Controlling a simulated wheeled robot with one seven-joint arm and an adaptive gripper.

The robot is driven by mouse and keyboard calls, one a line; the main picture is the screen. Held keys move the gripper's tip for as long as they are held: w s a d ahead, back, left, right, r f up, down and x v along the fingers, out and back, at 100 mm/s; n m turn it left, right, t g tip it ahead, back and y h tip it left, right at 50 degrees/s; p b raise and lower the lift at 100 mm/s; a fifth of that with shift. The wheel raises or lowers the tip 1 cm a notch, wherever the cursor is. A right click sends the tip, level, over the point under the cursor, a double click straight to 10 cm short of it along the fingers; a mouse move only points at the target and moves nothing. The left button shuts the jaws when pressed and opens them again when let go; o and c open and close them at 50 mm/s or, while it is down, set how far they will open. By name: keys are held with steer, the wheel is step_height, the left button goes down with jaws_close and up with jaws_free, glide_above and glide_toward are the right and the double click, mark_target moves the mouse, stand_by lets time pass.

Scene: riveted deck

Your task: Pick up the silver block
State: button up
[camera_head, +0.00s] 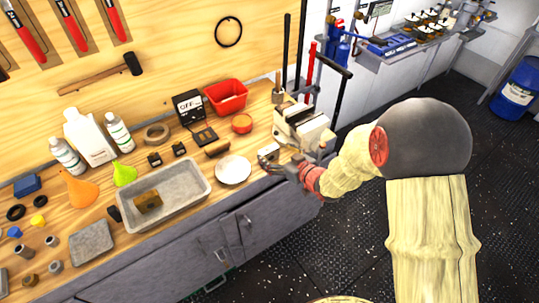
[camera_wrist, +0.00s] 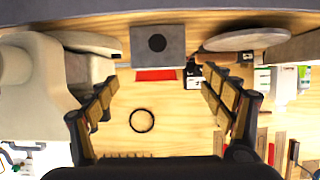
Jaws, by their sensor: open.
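The silver block shows in the wrist view as a grey, square-faced block (camera_wrist: 158,62) with a dark round spot on its face, at the top centre. My gripper (camera_wrist: 160,82) is open, with one finger on each side of the picture and the block framed between and beyond the tips. No finger visibly touches it. In the head view my gripper (camera_head: 268,161) is low at the workbench's front edge, between the white plate and the vise. A small greyish shape (camera_head: 268,151) beside the fingers may be the block, but the gripper partly hides it.
The white plate (camera_head: 233,170) lies close left of my gripper; the vise (camera_head: 303,128) stands close right. A grey tray (camera_head: 205,190) lies further left. Bottles and small parts fill the bench's left.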

mark_target(268, 148)
steer(key=b+x, duration=0.1)
steer(key=x, duration=0.3)
steer(key=shift+w+a+f+b, duration=0.1)
steer(key=shift+w+f+b, duration=0.15)
steer(key=shift+f+b, duration=0.15)
steer(key=shift+w+a, duration=0.2)
steer(key=shift+w, duration=0.15)
steer(key=c, duration=0.3)
steer(key=c, duration=1.3)
steer(key=shift+c, duration=0.3)
steer(key=shift+r, duration=0.15)
